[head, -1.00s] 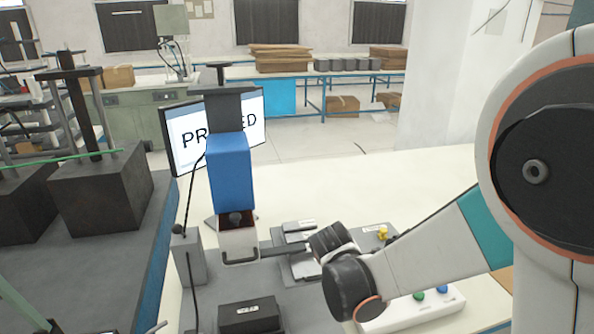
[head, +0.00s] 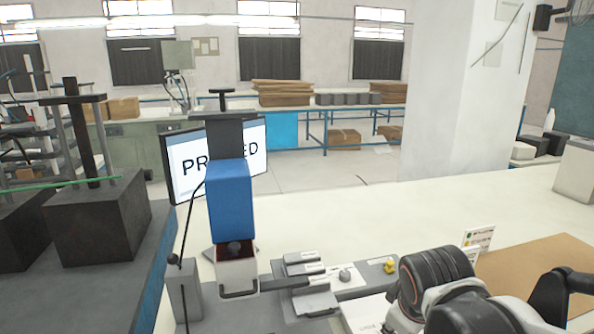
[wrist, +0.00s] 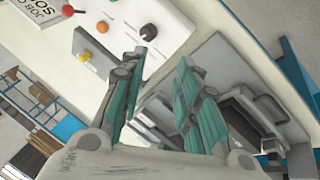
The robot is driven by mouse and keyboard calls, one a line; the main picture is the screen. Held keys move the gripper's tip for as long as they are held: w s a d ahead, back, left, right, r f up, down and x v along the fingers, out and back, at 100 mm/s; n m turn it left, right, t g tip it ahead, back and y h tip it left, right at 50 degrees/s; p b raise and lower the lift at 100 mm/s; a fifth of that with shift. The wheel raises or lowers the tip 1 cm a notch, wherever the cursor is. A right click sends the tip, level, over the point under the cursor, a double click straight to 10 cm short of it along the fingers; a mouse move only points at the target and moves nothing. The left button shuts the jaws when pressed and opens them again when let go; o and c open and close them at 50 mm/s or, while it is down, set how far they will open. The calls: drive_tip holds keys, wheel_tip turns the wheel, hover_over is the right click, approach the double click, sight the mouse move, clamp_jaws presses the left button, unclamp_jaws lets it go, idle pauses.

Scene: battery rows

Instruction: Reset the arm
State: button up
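My gripper (wrist: 164,57) shows in the wrist view with two teal-padded fingers spread apart. Nothing is held between them. Below it are a pale control panel (wrist: 165,30) with an orange button (wrist: 102,27) and a black knob (wrist: 148,32), and a grey fixture (wrist: 215,60) to the right. In the head view my arm (head: 440,285) is bent low at the bottom right, over the right end of the bench equipment. I cannot make out the gripper's fingers in the head view.
A blue upright press unit (head: 230,185) stands on the bench, with a monitor (head: 188,160) behind it. Dark blocks (head: 95,220) stand at the left. The pale benchtop (head: 400,215) behind is mostly clear.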

drive_tip(key=s+m+t+y+b, duration=0.1)
drive_tip(key=s+m+t+b, duration=0.1)
drive_tip(key=s+m, duration=0.5)
drive_tip(key=shift+a+m+b, duration=0.3)
drive_tip(key=shift+a, duration=0.1)
drive_tip(key=shift+s, duration=0.1)
idle(1.7)
